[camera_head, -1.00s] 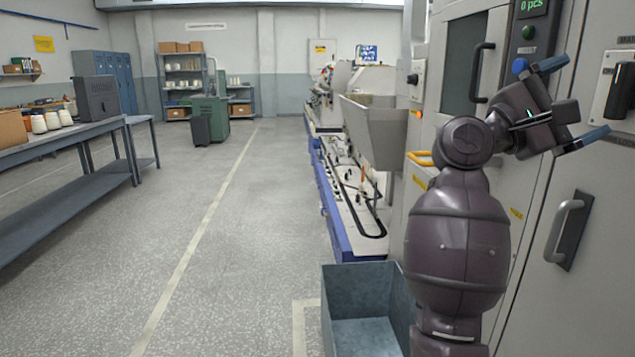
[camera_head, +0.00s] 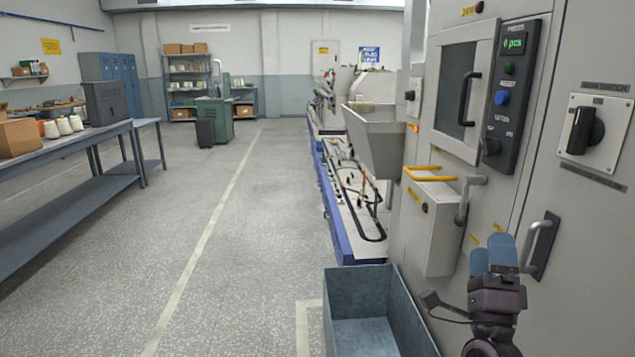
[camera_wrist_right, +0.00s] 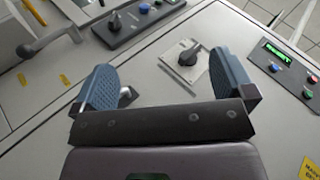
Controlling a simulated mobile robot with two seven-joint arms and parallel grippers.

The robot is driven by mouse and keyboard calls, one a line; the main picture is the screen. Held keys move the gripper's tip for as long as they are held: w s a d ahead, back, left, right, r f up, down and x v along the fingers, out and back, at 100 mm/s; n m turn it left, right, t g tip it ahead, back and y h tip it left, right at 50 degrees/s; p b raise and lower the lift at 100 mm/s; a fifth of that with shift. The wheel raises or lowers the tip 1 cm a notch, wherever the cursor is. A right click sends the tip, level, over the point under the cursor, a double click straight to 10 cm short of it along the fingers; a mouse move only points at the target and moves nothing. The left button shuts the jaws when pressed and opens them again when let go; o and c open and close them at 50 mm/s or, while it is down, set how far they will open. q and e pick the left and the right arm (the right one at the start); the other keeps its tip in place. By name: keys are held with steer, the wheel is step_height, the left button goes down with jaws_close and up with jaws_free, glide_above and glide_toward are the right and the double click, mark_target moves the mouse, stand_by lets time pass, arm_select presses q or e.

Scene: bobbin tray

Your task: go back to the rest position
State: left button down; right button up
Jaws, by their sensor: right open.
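My right gripper (camera_head: 494,254) is low at the right in the head view, in front of the grey machine cabinet and to the right of the blue-grey bin. In the right wrist view its two blue fingers (camera_wrist_right: 168,82) stand wide apart with nothing between them. The black rotary switch (camera_wrist_right: 188,55) on the cabinet shows beyond the fingers, apart from them. My left gripper is in neither view.
The blue-grey bin (camera_head: 333,300) stands on the floor against the cabinet. The cabinet has a control panel (camera_head: 512,95), a rotary switch (camera_head: 582,130) and a door handle (camera_head: 541,243). A long bench (camera_head: 60,158) is at the left. The floor between is clear.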

steer(key=s+a+f+n+g+y+p, duration=0.1)
steer(key=s+f+n+g+y+p, duration=0.15)
steer(key=s+f+n, duration=0.4)
steer(key=s+f+n+g+y+p, duration=0.1)
steer(key=s+f+n+g+y, duration=0.3)
steer(key=f+n, duration=0.5)
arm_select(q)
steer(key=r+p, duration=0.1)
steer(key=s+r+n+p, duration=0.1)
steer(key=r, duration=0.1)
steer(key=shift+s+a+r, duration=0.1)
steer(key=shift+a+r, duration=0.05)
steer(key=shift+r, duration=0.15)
arm_select(e)
steer(key=s+f+n+g, duration=0.3)
steer(key=s+f, duration=0.5)
steer(key=s, duration=0.3)
steer(key=s+f+n+g, duration=0.3)
steer(key=s+f+g, duration=0.3)
steer(key=s, duration=0.5)
step_height(320, 180, down, 2)
steer(key=shift+s+f, duration=0.15)
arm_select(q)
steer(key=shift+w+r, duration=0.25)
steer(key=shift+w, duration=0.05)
arm_select(e)
steer(key=shift+h, duration=0.25)
